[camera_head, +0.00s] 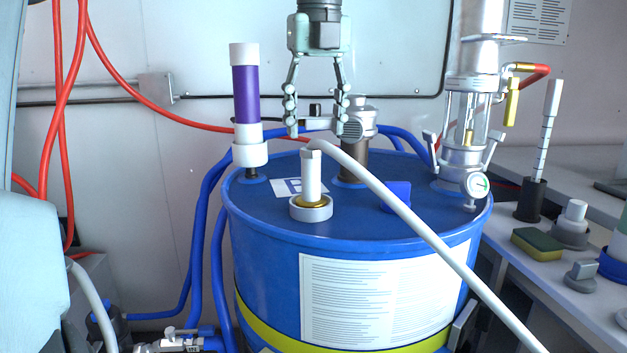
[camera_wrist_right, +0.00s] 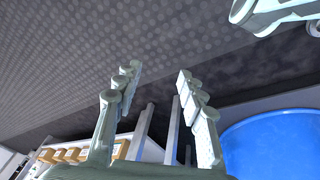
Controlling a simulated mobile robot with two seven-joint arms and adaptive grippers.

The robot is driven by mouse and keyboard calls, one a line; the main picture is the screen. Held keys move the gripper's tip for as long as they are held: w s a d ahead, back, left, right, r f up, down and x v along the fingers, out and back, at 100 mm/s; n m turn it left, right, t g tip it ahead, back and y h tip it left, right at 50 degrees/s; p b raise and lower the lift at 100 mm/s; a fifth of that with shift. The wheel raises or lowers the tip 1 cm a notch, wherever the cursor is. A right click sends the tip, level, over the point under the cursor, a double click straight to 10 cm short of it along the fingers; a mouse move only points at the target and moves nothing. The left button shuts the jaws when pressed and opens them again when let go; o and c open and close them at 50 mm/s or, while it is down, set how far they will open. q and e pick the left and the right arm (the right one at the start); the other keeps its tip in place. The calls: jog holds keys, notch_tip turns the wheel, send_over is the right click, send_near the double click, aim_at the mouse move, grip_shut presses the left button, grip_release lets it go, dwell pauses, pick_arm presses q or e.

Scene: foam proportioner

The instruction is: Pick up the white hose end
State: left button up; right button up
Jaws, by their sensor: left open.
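The white hose (camera_head: 405,210) rises from the lower right and bends over above the blue drum (camera_head: 258,235). Its white end (camera_head: 312,180) points down and stands upright in a grey and brass ring fitting (camera_head: 311,208) on the drum lid. My left gripper (camera_head: 316,130) points down from the top middle, its two fingers apart and empty. Its fingertips appear just above the hose bend; whether they are directly over it in depth I cannot tell. My right gripper (camera_wrist_right: 158,75) is open with nothing between its fingers in the right wrist view, away from the hose.
A purple and white tube (camera_head: 246,95) stands left on the drum, and a metal and glass unit with a gauge (camera_head: 470,130) stands right. A grey-brown fitting (camera_head: 352,150) is behind the hose. The right bench holds a sponge (camera_head: 538,243). The drum shows in the right wrist view (camera_wrist_right: 275,150).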

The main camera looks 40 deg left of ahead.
aim_at(311, 148)
pick_arm(q)
jog(key=f, duration=0.7)
jog(key=shift+s+a+f, duration=0.2)
jog(key=shift+a+f, duration=0.1)
jog(key=shift+a, duration=0.05)
jog(key=shift+c, duration=0.3)
jog(key=shift+r, duration=0.1)
grip_shut()
